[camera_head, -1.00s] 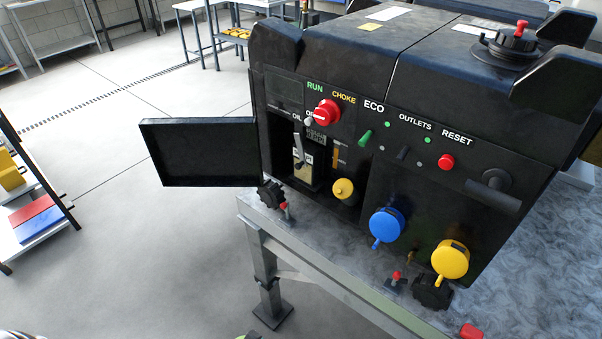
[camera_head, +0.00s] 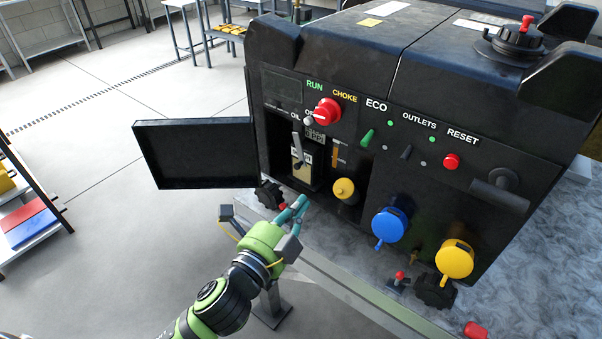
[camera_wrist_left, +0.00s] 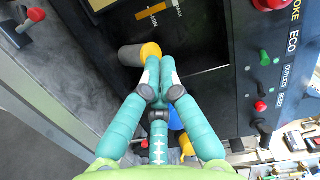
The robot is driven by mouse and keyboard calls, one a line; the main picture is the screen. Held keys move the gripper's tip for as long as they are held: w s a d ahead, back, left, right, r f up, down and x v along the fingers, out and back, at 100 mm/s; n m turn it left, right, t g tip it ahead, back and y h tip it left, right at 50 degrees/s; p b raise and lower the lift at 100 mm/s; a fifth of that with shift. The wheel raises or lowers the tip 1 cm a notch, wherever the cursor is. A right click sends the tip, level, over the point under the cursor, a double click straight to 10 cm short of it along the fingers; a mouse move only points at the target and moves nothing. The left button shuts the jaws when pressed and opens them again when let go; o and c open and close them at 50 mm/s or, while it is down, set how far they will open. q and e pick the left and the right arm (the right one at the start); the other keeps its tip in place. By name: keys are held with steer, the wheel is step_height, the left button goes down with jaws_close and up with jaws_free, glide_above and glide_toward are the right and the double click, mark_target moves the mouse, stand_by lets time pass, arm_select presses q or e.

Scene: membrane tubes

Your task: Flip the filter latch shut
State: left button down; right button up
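The black machine (camera_head: 320,60) has an open bay at its left front. A beige filter box (camera_head: 303,172) stands in it, with a pale upright lever (camera_head: 297,148) in front that looks like the latch; I cannot tell its exact position. The beige part shows only at the top edge of the left wrist view (camera_wrist_left: 100,4). My left gripper (camera_head: 298,205) is below and in front of the bay, apart from the lever. Its teal fingers (camera_wrist_left: 160,72) are drawn together with nothing visible between them, overlapping the yellow knob in the wrist view. My right gripper is out of view.
The black door (camera_head: 195,153) stands open to the left. A yellow knob (camera_head: 344,188) sits right of the box. A black knob (camera_head: 269,194) and a red-tipped lever (camera_wrist_left: 34,18) are close to my left gripper. Blue (camera_head: 388,224) and yellow (camera_head: 455,258) covers are further right.

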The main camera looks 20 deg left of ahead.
mark_target(305, 165)
arm_select(q)
steer(key=w+a+p, duration=0.2)
steer(key=w, duration=0.7)
steer(key=shift+f, duration=0.3)
steer(key=a+m, duration=0.1)
steer(key=f+m, duration=0.1)
steer(key=m, duration=0.1)
steer(key=shift+w+a+f+t+b, duration=0.1)
steer(key=shift+w+a+t+b, duration=0.2)
steer(key=shift+w+a+b, duration=0.1)
steer(key=shift+s, duration=0.1)
